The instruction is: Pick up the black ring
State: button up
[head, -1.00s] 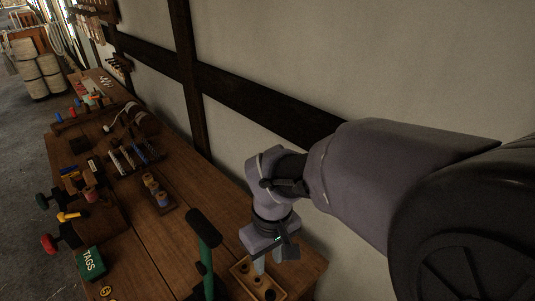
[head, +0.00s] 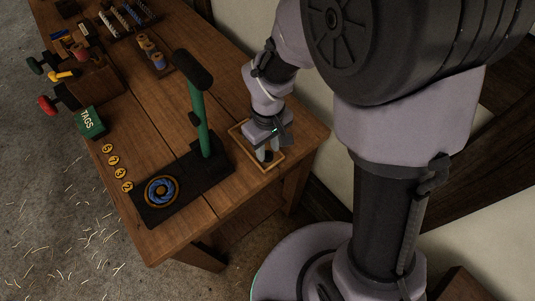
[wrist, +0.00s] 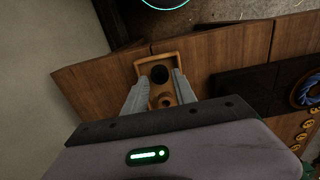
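A black ring (wrist: 160,74) lies in a small wooden tray (wrist: 155,57) in the wrist view. A brown ring or spool (wrist: 166,101) lies beside it in the same tray. The tray also shows in the head view (head: 276,163) at the end of the workbench, where my fingers hide much of its inside. My gripper (head: 268,156) points down over the tray. In the wrist view, its two fingers (wrist: 160,78) are apart, one on each side of the black ring, with nothing held. I cannot tell how far the fingertips are above the ring.
A green post with a black top (head: 202,120) stands on a black base (head: 212,178) close to the tray. A blue rope coil (head: 161,191), yellow numbered discs (head: 121,173) and a green TAGS box (head: 90,122) lie beyond. The wall is close behind the bench.

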notch_tip(320, 180, down, 2)
jog(key=shift+f, duration=0.15)
grip_shut()
jog(key=shift+r, duration=0.2)
jog(key=r, duration=0.1)
jog(key=r+p, duration=0.2)
jog(key=r, duration=0.1)
jog(key=shift+s+a, duration=0.2)
jog(key=shift+s, duration=0.05)
jog(key=s+a+r+p, duration=0.1)
jog(key=s+a+p, duration=0.1)
jog(key=s+a, duration=0.6)
jog(key=s, duration=0.4)
jog(key=shift+s+a, duration=0.3)
jog(key=shift+s, duration=0.1)
